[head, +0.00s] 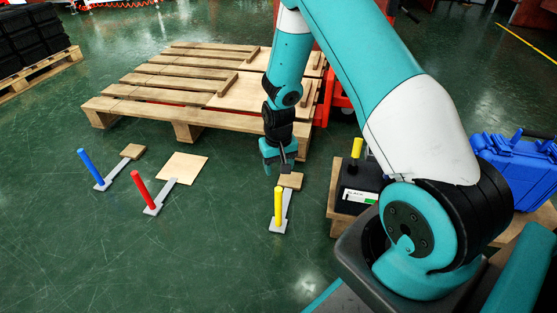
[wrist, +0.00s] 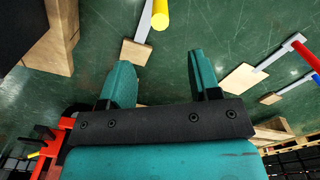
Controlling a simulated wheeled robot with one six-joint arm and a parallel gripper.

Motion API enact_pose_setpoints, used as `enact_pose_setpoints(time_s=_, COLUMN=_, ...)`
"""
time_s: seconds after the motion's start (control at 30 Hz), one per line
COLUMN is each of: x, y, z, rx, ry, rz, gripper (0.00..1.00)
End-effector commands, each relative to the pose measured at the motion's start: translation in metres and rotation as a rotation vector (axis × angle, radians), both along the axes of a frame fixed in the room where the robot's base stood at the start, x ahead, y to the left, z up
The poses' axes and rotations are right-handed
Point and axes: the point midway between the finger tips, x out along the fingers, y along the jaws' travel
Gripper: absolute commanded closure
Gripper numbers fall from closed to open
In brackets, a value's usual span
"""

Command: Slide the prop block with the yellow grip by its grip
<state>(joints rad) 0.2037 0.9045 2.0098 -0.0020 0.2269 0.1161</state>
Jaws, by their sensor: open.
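The prop block with the yellow grip (head: 278,205) stands on the green floor. Its yellow grip is upright on a grey bar, with a small wooden block (head: 291,181) at the bar's far end. In the wrist view the yellow grip (wrist: 160,14) shows at the top, with its wooden block (wrist: 136,53) just beyond my left finger. My gripper (head: 279,163) hangs near the wooden block's far side, in front of the pallet. In the wrist view my gripper (wrist: 160,85) has its fingers wide apart with nothing between them.
Similar props with a red grip (head: 140,190) and a blue grip (head: 91,168) stand to the left. A wooden pallet (head: 190,116) lies behind. A black box (head: 358,188) with a yellow top piece stands on wood at right. The floor at front left is clear.

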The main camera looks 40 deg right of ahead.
Motion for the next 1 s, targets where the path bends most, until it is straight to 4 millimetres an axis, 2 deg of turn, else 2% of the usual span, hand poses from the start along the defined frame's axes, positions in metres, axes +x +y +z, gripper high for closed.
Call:
enact_pose_setpoints(time_s=0.03, x=-0.001, y=0.0, z=-0.018, rx=0.001, ry=0.002, rz=0.0, gripper=0.43)
enact_pose_setpoints(time_s=0.5, x=0.0, y=0.0, z=-0.106, rx=0.0, ry=0.0, rz=0.0, gripper=0.43)
enact_pose_setpoints(time_s=0.7, x=0.0, y=0.0, z=-0.125, rx=0.0, ry=0.0, rz=0.0, gripper=0.43)
enact_pose_setpoints(time_s=1.0, x=0.0, y=0.0, z=-0.129, rx=0.0, ry=0.0, rz=0.0, gripper=0.43)
